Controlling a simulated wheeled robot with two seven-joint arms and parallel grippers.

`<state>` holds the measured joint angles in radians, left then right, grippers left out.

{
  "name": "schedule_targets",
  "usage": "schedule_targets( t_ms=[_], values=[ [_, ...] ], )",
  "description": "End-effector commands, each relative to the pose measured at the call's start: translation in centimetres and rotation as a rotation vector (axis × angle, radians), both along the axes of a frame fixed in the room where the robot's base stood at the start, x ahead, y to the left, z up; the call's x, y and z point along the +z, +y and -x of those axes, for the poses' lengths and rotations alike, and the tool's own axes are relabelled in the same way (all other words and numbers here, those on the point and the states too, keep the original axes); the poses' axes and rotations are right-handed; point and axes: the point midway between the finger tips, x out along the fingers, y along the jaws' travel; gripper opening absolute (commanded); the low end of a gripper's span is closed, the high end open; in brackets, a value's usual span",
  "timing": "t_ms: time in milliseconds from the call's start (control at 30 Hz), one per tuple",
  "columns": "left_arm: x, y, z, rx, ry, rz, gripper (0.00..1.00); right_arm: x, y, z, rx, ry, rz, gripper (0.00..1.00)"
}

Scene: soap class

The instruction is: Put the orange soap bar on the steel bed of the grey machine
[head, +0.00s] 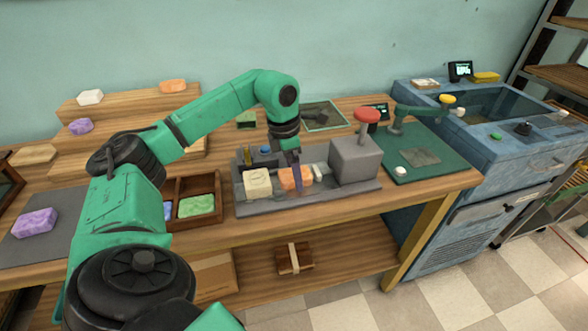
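The grey machine (356,160) stands on the wooden table, with a red knob on its block and a long low base to the left. An orange soap bar (287,181) is at the middle of this base, partly hidden by my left gripper (298,185). The gripper points down at the bar, one finger in front of it. I cannot tell whether the fingers press on the bar or whether it rests on the bed. The steel bed itself is mostly hidden there. A second orange bar (172,86) lies on the top wooden step at the back left. My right gripper is out of view.
A cream block (257,183) sits on the machine's base, just left of the orange bar. A wooden tray (216,190) with a green bar (197,205) is further left. A green mat (440,165) with a green lever press lies to the right. A purple bar (37,222) lies far left.

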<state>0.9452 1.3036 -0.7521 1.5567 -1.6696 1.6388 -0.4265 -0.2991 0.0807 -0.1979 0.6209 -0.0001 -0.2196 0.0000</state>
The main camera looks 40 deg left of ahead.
Motion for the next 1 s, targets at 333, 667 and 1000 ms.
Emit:
schedule_targets(
  t_ms=[333,667,1000],
  values=[
    [0.4,0.0,0.0,0.000,0.000,0.000,0.98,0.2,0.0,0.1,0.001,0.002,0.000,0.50],
    [7.8,0.6,0.8,-0.001,-0.005,0.001,0.98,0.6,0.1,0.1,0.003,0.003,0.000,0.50],
    [12.3,1.0,1.5,0.000,0.001,-0.001,0.98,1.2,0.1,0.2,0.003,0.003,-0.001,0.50]
  ],
)
